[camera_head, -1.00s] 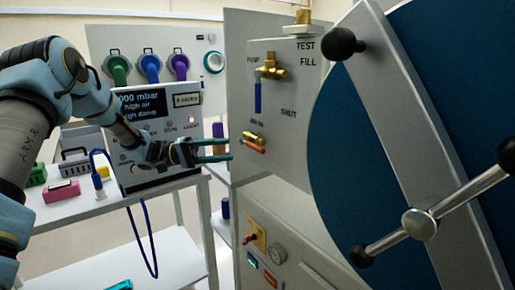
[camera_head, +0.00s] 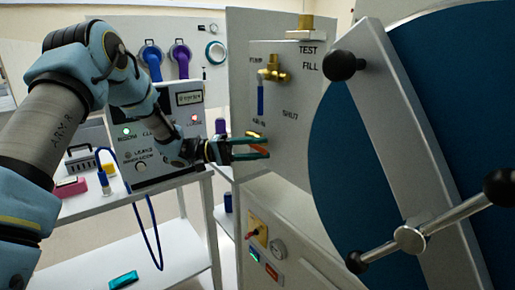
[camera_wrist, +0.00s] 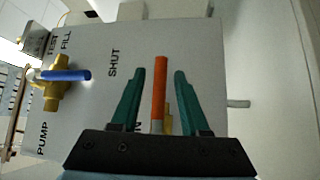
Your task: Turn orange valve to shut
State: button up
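The orange valve handle (camera_wrist: 159,85) stands between my gripper's two green fingers in the wrist view, with a gap on each side. Its brass body (camera_wrist: 169,118) shows partly behind the gripper's base. In the head view, the orange handle (camera_head: 259,151) shows as a sliver between the fingers. My gripper (camera_head: 267,147) is open around the handle at the grey panel (camera_head: 290,135); it also shows in the wrist view (camera_wrist: 170,72). The SHUT label (camera_wrist: 114,63) is left of the handle in the wrist view.
A brass valve with a blue handle (camera_head: 261,98) sits above on the same panel. A large blue round door (camera_head: 350,150) with a metal bar and black knobs fills the right. A white instrument box (camera_head: 190,115) stands on a cart, a blue cable (camera_head: 153,235) hanging down.

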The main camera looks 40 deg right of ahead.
grip_shut()
dwell(1.2)
